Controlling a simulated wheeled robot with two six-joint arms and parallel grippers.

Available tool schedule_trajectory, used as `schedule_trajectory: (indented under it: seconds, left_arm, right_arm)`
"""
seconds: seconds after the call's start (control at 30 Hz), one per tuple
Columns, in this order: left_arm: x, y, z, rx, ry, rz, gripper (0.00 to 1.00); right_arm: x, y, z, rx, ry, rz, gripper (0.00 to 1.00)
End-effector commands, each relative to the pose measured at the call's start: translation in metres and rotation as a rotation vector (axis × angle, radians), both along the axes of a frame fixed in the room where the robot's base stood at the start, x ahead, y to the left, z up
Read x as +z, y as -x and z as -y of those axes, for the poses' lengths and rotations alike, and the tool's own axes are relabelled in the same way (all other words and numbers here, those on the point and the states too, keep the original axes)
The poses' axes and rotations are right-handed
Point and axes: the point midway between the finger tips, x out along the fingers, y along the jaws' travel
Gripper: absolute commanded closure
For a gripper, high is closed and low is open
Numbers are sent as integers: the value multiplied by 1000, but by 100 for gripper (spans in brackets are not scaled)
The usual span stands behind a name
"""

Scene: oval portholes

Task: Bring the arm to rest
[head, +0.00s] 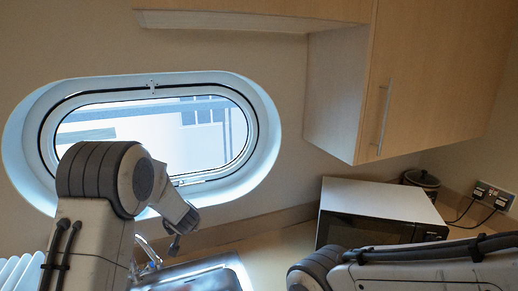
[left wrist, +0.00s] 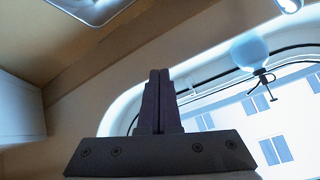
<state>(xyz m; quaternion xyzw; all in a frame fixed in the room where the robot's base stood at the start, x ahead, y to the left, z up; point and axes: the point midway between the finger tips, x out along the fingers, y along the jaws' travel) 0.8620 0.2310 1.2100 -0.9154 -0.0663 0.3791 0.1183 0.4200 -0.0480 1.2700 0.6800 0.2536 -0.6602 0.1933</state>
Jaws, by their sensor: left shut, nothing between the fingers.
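My left arm (head: 105,185) rises at the left of the head view, in front of the oval porthole, and bends down to the right. Its gripper (head: 174,247) points down near the back of the sink, small and dark in this view. In the left wrist view the two dark fingers of the left gripper (left wrist: 159,75) are pressed together with nothing between them. My right arm (head: 410,265) crosses the lower right corner of the head view. Its gripper is out of view.
The oval porthole (head: 262,105) is in the wall behind the left arm. A sink (head: 205,275) and a tap (head: 148,252) are below. A microwave (head: 375,200) and dark pot (head: 421,180) stand at the right, under a wall cupboard (head: 430,80). Some counter (head: 275,250) is clear.

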Motion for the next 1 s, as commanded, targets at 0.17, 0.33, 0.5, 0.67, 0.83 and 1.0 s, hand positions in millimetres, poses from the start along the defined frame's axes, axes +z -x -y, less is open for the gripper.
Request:
schedule_trajectory:
  seconds: [0.17, 0.33, 0.5, 0.67, 0.83, 1.0]
  left_arm:
    - [16, 110, 48, -82, 214, -171, 100]
    - [10, 198, 57, -56, 280, -347, 100]
    - [5, 268, 53, -3, 285, -479, 100]
    - [-11, 312, 59, 6, 261, -567, 100]
    - [-27, 333, 102, -133, 230, -623, 100]
    - [-47, 369, 143, -297, 185, -691, 100]
  right_arm:
    - [0, 0, 0, 0, 0, 0, 45]
    - [0, 0, 0, 0, 0, 0, 45]
    - [0, 0, 0, 0, 0, 0, 45]
    - [-16, 0, 0, 0, -1, 1, 45]
    - [-47, 0, 0, -2, 1, -1, 45]
    - [-83, 0, 0, -5, 0, 0, 45]
